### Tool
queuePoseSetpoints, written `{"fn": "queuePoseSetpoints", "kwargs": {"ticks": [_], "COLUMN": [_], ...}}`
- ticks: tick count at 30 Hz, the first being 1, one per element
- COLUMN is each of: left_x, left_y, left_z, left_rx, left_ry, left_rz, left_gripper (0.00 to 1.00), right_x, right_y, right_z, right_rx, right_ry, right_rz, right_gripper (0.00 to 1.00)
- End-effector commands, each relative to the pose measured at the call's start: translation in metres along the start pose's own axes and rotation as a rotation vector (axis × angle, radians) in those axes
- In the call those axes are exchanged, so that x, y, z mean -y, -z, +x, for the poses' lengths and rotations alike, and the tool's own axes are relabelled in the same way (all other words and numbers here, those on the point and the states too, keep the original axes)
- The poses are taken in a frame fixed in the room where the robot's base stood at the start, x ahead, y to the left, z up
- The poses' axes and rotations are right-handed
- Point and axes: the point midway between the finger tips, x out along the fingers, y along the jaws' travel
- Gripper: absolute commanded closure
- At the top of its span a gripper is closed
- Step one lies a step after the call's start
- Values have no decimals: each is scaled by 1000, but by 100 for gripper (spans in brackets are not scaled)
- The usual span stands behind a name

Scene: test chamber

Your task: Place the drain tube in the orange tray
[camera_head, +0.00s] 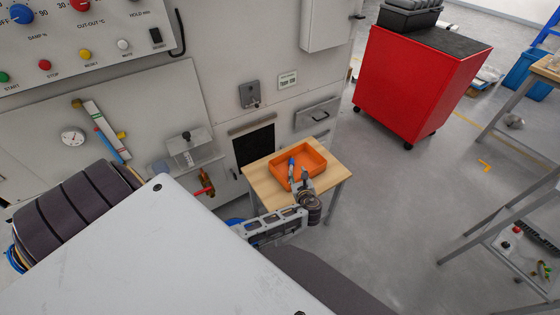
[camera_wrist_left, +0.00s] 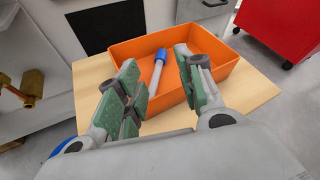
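The drain tube (camera_head: 292,162) is a pale grey tube with a blue end. In the left wrist view the tube (camera_wrist_left: 157,76) appears within the walls of the orange tray (camera_wrist_left: 128,48), its blue end up and leaning slightly. Whether its lower end rests on the tray floor is hard to tell. The tray also shows in the head view (camera_head: 313,155), on a small wooden table. My left gripper (camera_head: 298,178) is over the near side of the tray. Its green-padded fingers (camera_wrist_left: 157,62) are spread apart, with a visible gap on both sides of the tube. My right gripper is out of view.
The small wooden table (camera_head: 260,178) stands against a grey panel wall with knobs, a gauge and a brass valve (camera_head: 206,182). A red wheeled cabinet (camera_head: 410,85) stands behind right. Open floor lies to the table's right. A metal-framed bench (camera_head: 500,200) is at far right.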

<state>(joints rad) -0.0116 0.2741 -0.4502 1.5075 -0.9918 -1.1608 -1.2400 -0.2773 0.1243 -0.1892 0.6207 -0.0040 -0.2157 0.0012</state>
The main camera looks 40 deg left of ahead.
Motion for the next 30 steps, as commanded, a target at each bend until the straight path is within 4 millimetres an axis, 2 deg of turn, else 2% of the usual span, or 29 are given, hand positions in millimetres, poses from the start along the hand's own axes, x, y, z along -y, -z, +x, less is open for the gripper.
{"fn": "queuePoseSetpoints", "kwargs": {"ticks": [7, 11, 14, 22, 30], "left_x": [1, 8, 20, 71, 97], "left_y": [0, 2, 6, 6, 3], "left_z": [-1, -5, -13, -52, -75], "left_rx": [-4, -36, -92, -324, -475], "left_ry": [3, 23, 57, 177, 223], "left_rz": [-8, -68, -174, -616, -887], "left_gripper": [63, 63, 63, 63, 63], "right_x": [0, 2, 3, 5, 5], "right_y": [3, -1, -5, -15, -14], "right_z": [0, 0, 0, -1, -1], "right_rx": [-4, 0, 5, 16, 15], "right_ry": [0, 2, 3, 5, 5], "right_rz": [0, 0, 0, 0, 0], "right_gripper": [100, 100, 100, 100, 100]}}
